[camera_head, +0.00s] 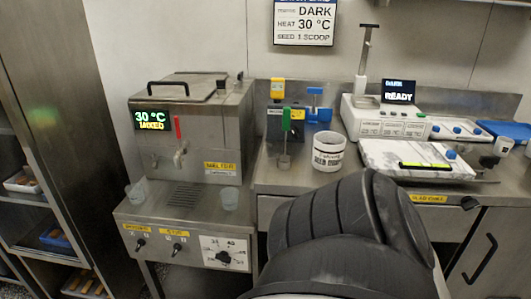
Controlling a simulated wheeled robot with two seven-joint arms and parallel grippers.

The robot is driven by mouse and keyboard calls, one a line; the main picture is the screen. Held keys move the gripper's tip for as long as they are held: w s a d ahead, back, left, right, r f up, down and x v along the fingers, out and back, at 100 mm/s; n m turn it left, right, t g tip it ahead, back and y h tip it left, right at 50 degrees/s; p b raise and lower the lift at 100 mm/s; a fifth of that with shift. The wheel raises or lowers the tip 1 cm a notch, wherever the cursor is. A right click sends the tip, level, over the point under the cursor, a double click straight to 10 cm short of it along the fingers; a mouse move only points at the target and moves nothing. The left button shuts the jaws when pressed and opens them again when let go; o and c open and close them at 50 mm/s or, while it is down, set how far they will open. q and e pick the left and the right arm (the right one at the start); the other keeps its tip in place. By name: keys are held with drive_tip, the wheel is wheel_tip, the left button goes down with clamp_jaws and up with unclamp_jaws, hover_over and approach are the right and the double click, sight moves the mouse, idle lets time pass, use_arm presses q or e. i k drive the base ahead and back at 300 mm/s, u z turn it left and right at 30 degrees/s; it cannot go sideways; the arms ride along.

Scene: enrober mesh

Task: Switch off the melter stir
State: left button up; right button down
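The melter (200,125) stands at the left with a stainless body and a lidded top. Its display (152,121) reads "30 °C" and "MIXED". On the front panel below, a yellow label that appears to read "STIR" (175,232) sits above a black switch knob (178,248). A second black knob (140,244) with its own yellow label is to its left, and a round dial (223,256) is to its right. The exact switch positions are too small to tell. Neither of my grippers is in view.
A dark ribbed part, apparently mine, covers the lower middle. A white labelled tub (327,151), a white tempering machine (385,120) and a sign (304,22) are to the right. A shelf rack stands far left.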

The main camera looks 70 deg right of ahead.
sight(177, 247)
drive_tip(key=k, duration=2.4)
drive_tip(key=z, duration=1.55)
drive_tip(key=k, duration=0.6)
drive_tip(key=u, duration=0.2)
drive_tip(key=i, duration=0.25)
drive_tip(key=u, duration=1)
drive_tip(key=i, duration=1.25)
drive_tip(key=z, duration=0.3)
drive_tip(key=i, duration=1.15)
drive_tip(key=z, duration=0.95)
